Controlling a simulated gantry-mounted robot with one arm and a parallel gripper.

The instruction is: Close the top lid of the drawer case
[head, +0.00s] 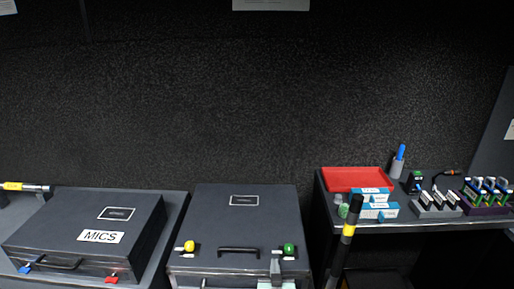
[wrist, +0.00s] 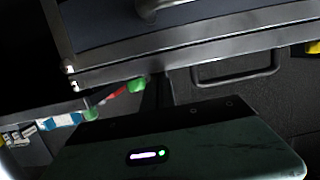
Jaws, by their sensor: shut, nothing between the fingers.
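The drawer case (head: 247,220) is the dark case at the centre of the head view. Its top lid (head: 220,225) looks lowered; I cannot tell if a small gap remains at the front. A black handle (head: 238,250) sits between a yellow latch (head: 187,246) and a green latch (head: 288,249). The wrist view shows the green latch (wrist: 137,84), the handle (wrist: 237,72) and the metal front edge (wrist: 200,48). My gripper (head: 276,258) is shut and empty at the lid's front, between handle and green latch; contact is unclear. Its fingers look dark in the wrist view (wrist: 157,92).
A case labelled MICS (head: 80,222) stands close on the left. On the right, a table holds a red tray (head: 355,179), blue boxes (head: 376,210) and racks of small items (head: 437,208). A black post with a yellow band (head: 346,235) rises between case and table.

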